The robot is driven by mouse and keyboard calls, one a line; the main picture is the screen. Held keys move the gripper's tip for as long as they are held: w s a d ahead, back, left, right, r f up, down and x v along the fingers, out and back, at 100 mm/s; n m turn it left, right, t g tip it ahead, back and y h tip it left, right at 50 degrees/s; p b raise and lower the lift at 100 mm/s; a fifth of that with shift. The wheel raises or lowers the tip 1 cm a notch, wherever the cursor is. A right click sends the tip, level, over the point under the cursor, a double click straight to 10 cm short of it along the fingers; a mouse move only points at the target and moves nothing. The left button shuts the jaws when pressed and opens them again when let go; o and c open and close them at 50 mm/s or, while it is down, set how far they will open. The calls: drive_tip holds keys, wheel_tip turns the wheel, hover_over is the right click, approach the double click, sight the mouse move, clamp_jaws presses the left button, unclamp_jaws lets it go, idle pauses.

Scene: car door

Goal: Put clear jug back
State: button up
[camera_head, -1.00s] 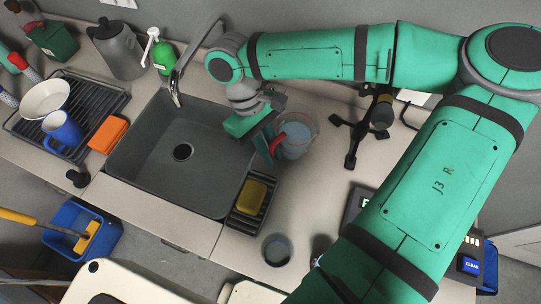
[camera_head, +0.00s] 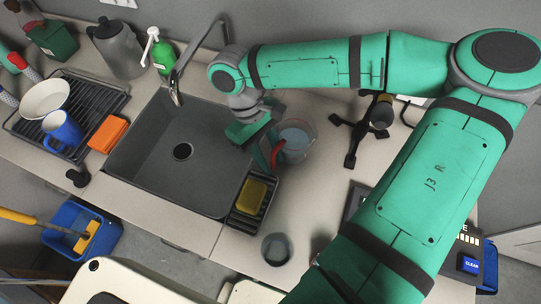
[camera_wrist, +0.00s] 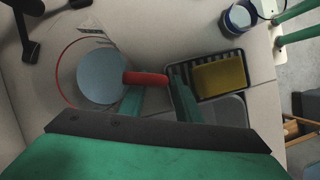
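The clear jug (camera_head: 297,138) has a red handle and a red rim line, and bluish contents show inside. It appears upright on the counter just right of the sink, its handle (camera_head: 279,152) pointing left toward my gripper (camera_head: 266,151). The wrist view shows the jug (camera_wrist: 98,78) from above, with the red handle (camera_wrist: 146,78) near the fingertips. My gripper (camera_wrist: 155,92) has its two green fingers spread apart, with a gap between them. The handle lies at the gap; I cannot tell whether it sits between the fingertips or just beyond them.
The sink (camera_head: 160,165) lies left of the jug. A rack with a yellow sponge (camera_head: 251,197) is in front. A dark-rimmed cup (camera_head: 277,249) stands near the front edge. A black stand (camera_head: 352,135) is right of the jug.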

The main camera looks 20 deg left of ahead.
drive_tip(key=shift+r, duration=0.1)
drive_tip(key=v, duration=1.2)
